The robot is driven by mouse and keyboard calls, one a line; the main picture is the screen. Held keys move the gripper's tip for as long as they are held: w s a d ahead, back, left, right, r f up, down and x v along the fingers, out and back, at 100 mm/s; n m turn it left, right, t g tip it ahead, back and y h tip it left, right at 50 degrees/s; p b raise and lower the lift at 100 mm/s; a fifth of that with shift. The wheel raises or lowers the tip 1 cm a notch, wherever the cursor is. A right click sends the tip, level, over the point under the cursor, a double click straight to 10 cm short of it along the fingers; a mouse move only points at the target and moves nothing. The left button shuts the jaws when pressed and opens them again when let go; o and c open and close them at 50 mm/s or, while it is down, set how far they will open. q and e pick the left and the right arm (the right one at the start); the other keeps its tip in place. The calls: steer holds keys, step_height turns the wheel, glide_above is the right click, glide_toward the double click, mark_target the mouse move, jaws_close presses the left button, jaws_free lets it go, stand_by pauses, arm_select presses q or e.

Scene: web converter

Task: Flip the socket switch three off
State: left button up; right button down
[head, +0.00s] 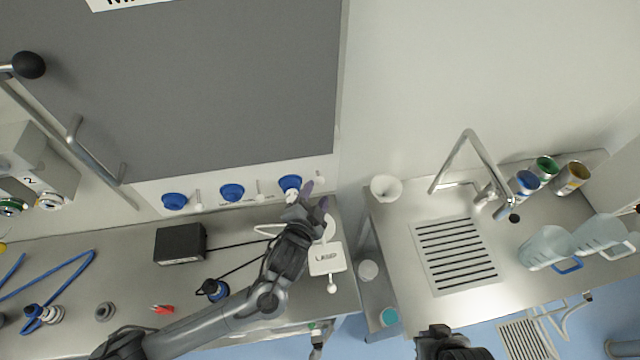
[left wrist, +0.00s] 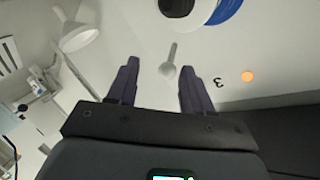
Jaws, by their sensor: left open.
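Socket three is the rightmost blue socket (head: 290,182) on the white strip under the grey panel. Its switch (head: 320,177) is a small pale lever to its right. In the left wrist view the lever (left wrist: 170,65) has a rounded end and appears between my two dark fingertips, apart from both. A "3" label (left wrist: 218,83) and an orange round light (left wrist: 247,76) are beside it. The blue socket rim (left wrist: 224,10) is at the top edge. My left gripper (head: 314,195) is open and empty, just below the switch. My right gripper (head: 447,345) shows only partly at the bottom edge.
Two more blue sockets (head: 232,192) with levers are to the left. A white scale-like device (head: 326,258) stands on the bench under my left gripper. A black box (head: 180,243) with cables is further left. A sink with a tap (head: 470,165) is on the right.

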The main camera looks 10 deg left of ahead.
mark_target(319, 177)
arm_select(q)
steer(key=shift+x, duration=2.4)
